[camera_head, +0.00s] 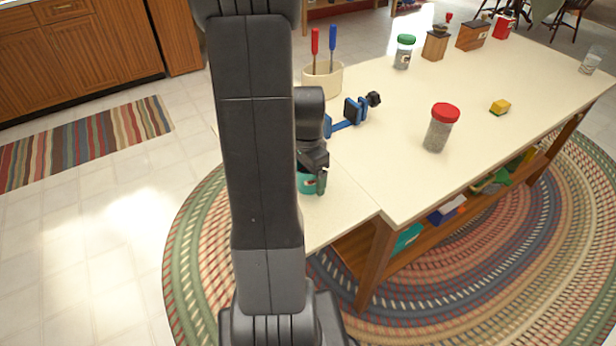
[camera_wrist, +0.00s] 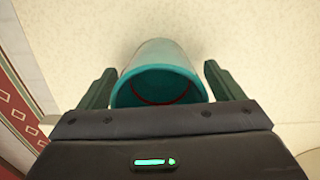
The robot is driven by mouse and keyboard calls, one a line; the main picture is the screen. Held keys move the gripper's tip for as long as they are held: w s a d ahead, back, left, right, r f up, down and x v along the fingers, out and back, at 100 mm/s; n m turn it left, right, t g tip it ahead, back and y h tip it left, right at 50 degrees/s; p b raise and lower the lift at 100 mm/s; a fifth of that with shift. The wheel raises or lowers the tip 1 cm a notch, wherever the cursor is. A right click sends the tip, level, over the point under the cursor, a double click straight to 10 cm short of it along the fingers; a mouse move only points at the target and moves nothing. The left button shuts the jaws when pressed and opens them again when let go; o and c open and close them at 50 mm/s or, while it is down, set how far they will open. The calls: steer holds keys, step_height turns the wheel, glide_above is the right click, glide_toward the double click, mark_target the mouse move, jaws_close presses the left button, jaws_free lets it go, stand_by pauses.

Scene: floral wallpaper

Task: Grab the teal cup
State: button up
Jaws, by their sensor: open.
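The teal cup (camera_head: 306,183) stands on the near left part of the cream table, mostly hidden behind my arm and gripper in the head view. In the wrist view the teal cup (camera_wrist: 160,62) lies between my two fingers, with its open mouth toward the camera and a reddish line inside. My gripper (camera_wrist: 158,82) is open, with one finger on each side of the cup. A small gap shows at the right finger; the left finger is very near the cup's rim. In the head view my gripper (camera_head: 317,178) is at the cup.
A blue clamp (camera_head: 347,117) lies just behind my gripper. A cream holder (camera_head: 321,78) with red- and blue-handled tools stands farther back. A red-lidded jar (camera_head: 440,128) and a yellow block (camera_head: 500,107) are to the right. The table's front edge is close to the cup.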

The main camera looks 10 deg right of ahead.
steer(key=c, duration=1.1)
